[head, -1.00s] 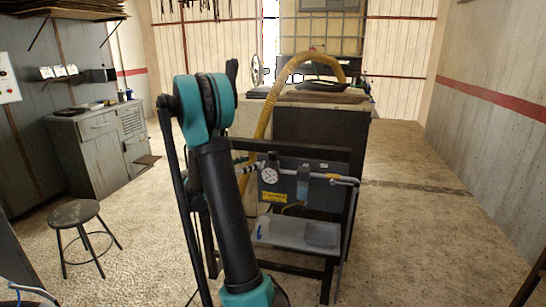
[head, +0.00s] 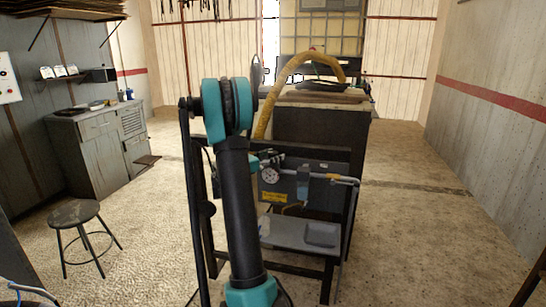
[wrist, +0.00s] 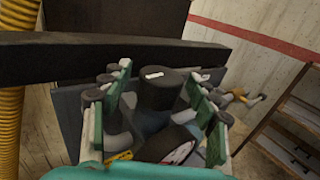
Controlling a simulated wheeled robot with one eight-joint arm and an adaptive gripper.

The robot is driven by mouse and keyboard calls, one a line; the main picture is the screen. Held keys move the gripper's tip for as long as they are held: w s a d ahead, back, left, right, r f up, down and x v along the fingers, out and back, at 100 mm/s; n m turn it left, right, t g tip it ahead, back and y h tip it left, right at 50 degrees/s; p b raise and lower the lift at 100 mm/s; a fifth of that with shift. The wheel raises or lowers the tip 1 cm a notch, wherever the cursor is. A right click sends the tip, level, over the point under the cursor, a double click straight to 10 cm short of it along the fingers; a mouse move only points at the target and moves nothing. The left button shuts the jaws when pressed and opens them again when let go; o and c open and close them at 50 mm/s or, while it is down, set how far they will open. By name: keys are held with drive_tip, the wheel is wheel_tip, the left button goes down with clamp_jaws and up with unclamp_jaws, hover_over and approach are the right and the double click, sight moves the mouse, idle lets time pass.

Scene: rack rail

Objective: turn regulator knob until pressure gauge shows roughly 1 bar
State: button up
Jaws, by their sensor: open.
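The regulator knob (wrist: 160,88) is a dark cylinder with a white mark on top, seen in the wrist view. My gripper (wrist: 158,97) is open, with one green-and-grey finger on each side of the knob. I cannot tell whether either finger touches it. The pressure gauge (head: 269,174) has a white dial and sits on the panel (head: 300,188) in the head view. It also shows in the wrist view (wrist: 178,152), partly cut off by my gripper. Its reading is too small to tell. In the head view my arm hides much of the gripper and the knob.
A dark rail (wrist: 70,57) crosses close beyond my fingers. A yellow hose (head: 278,90) hangs behind. A stool (head: 75,215) stands left; floor is open at right.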

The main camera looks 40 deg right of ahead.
drive_tip(key=c, duration=1.2)
drive_tip(key=shift+s+n+t, duration=0.1)
drive_tip(key=shift+n+t, duration=0.6)
drive_tip(key=shift+t, duration=0.4)
drive_tip(key=shift+n+t+y, duration=0.5)
drive_tip(key=shift+n+t, duration=0.3)
drive_tip(key=shift+t, duration=0.4)
drive_tip(key=o, duration=1.2)
